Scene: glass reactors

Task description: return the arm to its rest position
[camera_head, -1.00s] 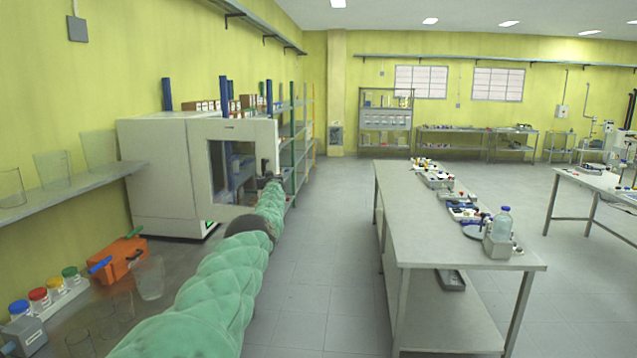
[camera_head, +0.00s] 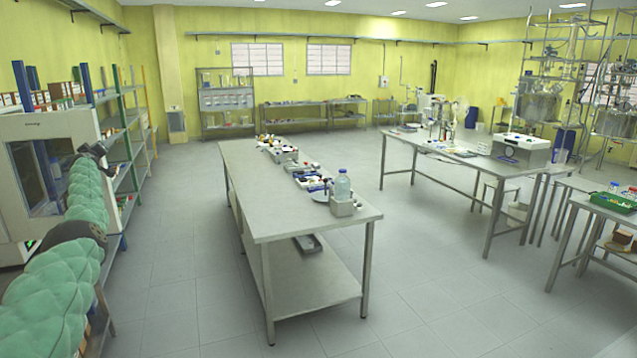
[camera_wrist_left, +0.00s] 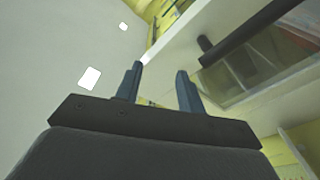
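My left arm, in a green padded sleeve, reaches forward along the left side of the head view. Its dark gripper (camera_head: 97,150) is close to the free edge of the white cabinet's door (camera_head: 50,122); I cannot tell from there whether they touch. In the left wrist view the two fingers of my left gripper (camera_wrist_left: 159,68) stand apart with nothing between them. A dark bar handle (camera_wrist_left: 245,35) on a white windowed panel (camera_wrist_left: 215,15) lies beyond the fingers, to their right. My right arm and gripper are not in view.
Coloured shelving (camera_head: 125,130) stands behind the cabinet door. A long metal table (camera_head: 255,190) with a blue-capped bottle (camera_head: 342,186) stands in the middle. More tables (camera_head: 450,155) and glass reactors (camera_head: 540,105) are on the right. Grey floor (camera_head: 190,260) is clear between the arm and the middle table.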

